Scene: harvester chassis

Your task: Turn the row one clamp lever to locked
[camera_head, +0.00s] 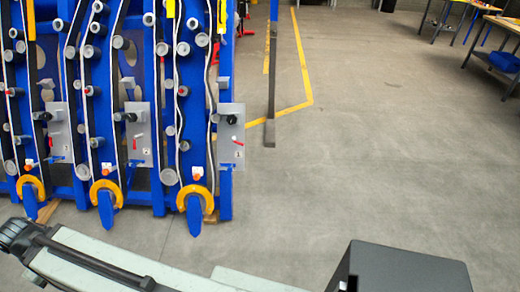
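The blue harvester chassis rows stand at the left in the head view. The rightmost grey plate (230,121) appears to carry the number 1, though the print is tiny. On it are a black round knob and a small red lever (238,142), which lies nearly level, tilted slightly down to the right. The lever is too small to tell if it is locked. My pale arm crosses the bottom left, with a dark joint at its left end. No gripper fingers show, and my arm is apart from the plate.
Similar plates with red levers sit on the middle row (140,121) and left row (58,121). Orange-yellow rings and blue pointed tips (194,216) stick out at the row bottoms. A dark post (271,100) stands right of the chassis. Open floor (370,170) lies to the right.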

